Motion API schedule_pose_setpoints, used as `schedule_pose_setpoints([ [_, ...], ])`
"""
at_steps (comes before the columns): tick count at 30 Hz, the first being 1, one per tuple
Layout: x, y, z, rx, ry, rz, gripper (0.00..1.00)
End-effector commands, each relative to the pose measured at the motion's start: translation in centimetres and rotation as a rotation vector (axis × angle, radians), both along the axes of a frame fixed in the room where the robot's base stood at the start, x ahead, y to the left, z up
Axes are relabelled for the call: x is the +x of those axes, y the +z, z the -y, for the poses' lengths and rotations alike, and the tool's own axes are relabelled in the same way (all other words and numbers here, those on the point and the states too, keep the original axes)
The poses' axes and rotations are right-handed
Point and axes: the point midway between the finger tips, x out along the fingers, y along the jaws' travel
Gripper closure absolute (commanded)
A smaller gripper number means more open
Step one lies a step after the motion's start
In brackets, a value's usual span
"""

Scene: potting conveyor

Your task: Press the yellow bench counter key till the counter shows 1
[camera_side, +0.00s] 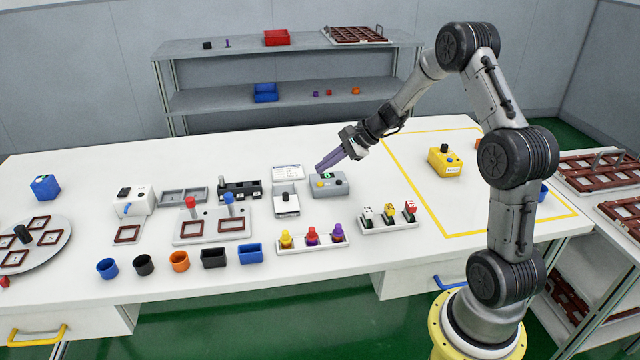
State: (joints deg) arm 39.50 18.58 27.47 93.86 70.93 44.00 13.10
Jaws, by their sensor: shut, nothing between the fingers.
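The bench counter (330,190) is a small grey box on the white bench, near the middle of the picture. A small dark display (328,175) on its top shows a green digit that looks like 0. The yellow key (319,184) is on the left part of its top, with a dark knob to its right. My gripper (319,168) is shut and empty. Its purple fingers slant down to the left, with the tips just above and behind the counter in the picture. They look apart from the key, but the exact gap is hard to tell.
A grey device with a white plate (287,201) stands close left of the counter. A rack with yellow, red and purple bottles (311,242) and a white tray of small pots (389,222) lie in front. A yellow box (444,163) stands right, inside a yellow outline.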

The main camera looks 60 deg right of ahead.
Motion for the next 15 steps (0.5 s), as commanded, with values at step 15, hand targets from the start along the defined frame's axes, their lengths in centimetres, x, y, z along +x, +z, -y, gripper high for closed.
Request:
schedule_pose_setpoints([
  [15, 0.0, -1.7, 0.0, -0.002, 0.0, 0.001, 1.0],
])
